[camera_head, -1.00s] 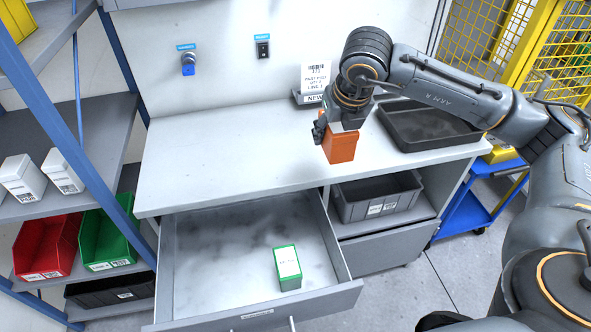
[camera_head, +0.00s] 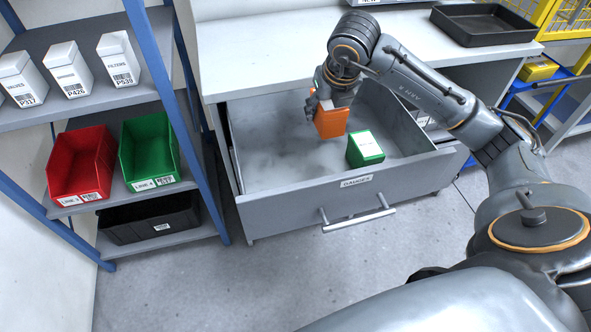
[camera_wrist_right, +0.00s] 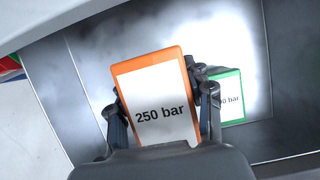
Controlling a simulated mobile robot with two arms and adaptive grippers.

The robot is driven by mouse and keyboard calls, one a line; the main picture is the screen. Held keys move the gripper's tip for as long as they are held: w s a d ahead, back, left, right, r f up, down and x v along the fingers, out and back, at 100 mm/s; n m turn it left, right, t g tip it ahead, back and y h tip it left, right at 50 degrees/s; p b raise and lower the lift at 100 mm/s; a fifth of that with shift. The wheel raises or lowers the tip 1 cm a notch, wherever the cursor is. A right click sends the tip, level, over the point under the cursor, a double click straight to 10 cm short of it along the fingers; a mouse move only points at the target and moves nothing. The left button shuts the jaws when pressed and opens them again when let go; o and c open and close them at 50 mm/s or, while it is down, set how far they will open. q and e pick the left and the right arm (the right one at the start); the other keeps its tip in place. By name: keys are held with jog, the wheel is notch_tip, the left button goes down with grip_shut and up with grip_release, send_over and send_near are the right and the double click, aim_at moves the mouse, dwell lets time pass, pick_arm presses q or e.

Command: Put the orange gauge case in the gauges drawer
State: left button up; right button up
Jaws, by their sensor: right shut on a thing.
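The orange gauge case (camera_head: 331,121) is held by my right gripper (camera_head: 322,100), which is shut on it. In the right wrist view the orange case (camera_wrist_right: 157,88) has a white label reading "250 bar" and sits between the two fingers (camera_wrist_right: 160,115). The gauges drawer (camera_head: 262,212) is pulled open, and the held case is over its interior, left of a green case (camera_head: 366,150). The green case also shows in the right wrist view (camera_wrist_right: 232,108), partly hidden by a finger. Whether the orange case touches the drawer floor is unclear. My left gripper is not in view.
The worktop (camera_head: 255,50) overhangs the back of the drawer. A shelf rack with a red bin (camera_head: 82,165), a green bin (camera_head: 150,150) and white boxes stands at left. A black tray (camera_head: 485,24) is on the worktop. The drawer's left part is free.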

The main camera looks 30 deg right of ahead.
send_over(319, 150)
jog(key=s, duration=0.1)
notch_tip(319, 150, down, 6)
jog(key=shift+s+b, duration=0.15)
jog(key=shift+b, duration=0.2)
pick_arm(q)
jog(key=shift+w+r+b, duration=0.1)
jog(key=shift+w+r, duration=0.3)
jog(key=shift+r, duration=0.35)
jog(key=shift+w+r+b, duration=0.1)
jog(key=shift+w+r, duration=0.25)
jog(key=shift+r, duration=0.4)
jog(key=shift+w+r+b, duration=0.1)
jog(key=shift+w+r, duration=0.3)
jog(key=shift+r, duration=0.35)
pick_arm(e)
jog(key=shift+a+f, duration=0.15)
jog(key=shift+f, duration=2.2)
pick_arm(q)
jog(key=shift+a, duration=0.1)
pick_arm(e)
jog(key=shift+f, duration=0.1)
jog(key=o, duration=1)
jog(key=shift+o, duration=0.4)
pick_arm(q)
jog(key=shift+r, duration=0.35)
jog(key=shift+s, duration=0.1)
